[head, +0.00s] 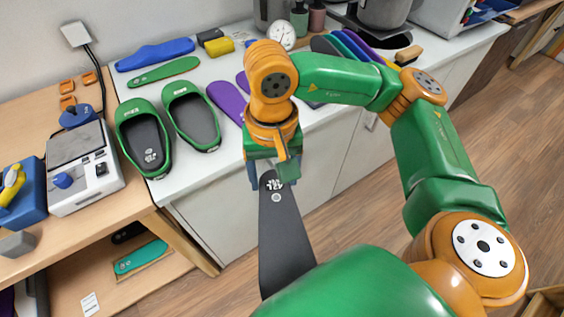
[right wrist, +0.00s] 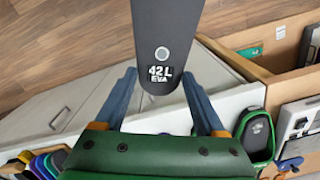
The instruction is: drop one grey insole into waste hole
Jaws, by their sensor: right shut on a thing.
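A dark grey insole (head: 282,240) hangs from my right gripper (head: 272,180) in front of the white bench, above the wooden floor. Its top end, printed in white, is between the fingers, and its lower end is hidden behind my green arm link. In the right wrist view the grey insole (right wrist: 165,35) shows "42 L EVA" and a round mark, with the blue fingers of my right gripper (right wrist: 159,76) on both sides. My left gripper is not in view. I cannot make out a waste hole in either view.
A blue insole (head: 155,54), a green insole (head: 163,72) and a scale (head: 82,160) are nearby. A lower wooden shelf (head: 180,272) holds a teal insole. The floor at right is clear.

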